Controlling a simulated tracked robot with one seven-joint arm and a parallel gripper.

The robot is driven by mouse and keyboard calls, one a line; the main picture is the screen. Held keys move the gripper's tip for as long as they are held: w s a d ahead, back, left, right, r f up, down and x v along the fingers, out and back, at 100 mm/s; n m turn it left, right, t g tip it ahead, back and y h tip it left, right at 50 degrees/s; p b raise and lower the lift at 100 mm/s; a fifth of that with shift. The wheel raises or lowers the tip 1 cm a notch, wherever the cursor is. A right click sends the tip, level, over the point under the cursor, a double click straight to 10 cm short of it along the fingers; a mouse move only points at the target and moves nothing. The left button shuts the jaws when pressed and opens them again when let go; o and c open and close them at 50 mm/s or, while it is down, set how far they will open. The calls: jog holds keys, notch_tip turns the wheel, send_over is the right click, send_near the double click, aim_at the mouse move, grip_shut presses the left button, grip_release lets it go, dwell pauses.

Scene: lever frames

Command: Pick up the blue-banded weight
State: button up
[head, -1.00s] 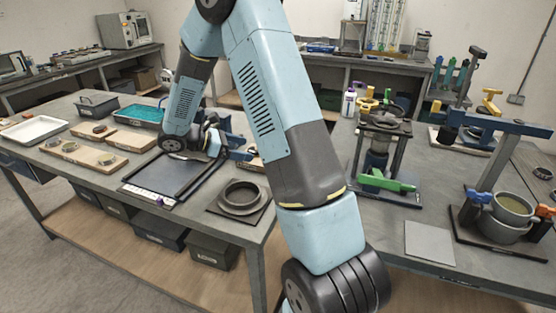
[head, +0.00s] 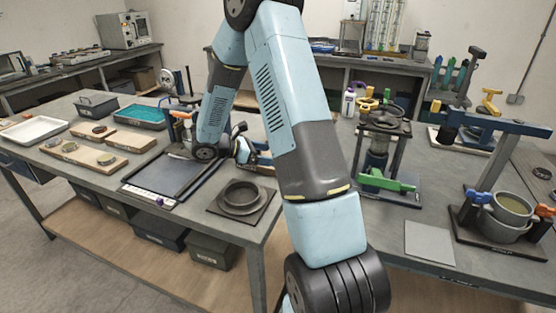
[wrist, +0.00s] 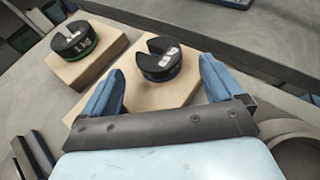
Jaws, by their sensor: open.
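In the wrist view a black slotted weight (wrist: 162,58) with a thin blue band low on its side rests on a pale wooden block (wrist: 143,92). My gripper (wrist: 161,66) is open, with one blue finger on each side of the near part of this block. The weight is just beyond the fingertips, roughly centred between them, and nothing is held. A second black weight marked 1 kg (wrist: 82,42), with a green band, sits on another block to the left. In the head view my gripper (head: 243,148) is partly hidden, and my arm hides the weights there.
A black tray-like plate (head: 150,190) lies left of my gripper. A dark ring (head: 242,194) on a square plate stands in front of it. A stand with a green clamp (head: 385,182) is to the right.

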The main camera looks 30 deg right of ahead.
jog(key=shift+r+x, duration=0.2)
jog(key=shift+x, duration=2)
jog(key=shift+d, duration=0.1)
jog(key=c, duration=1.3)
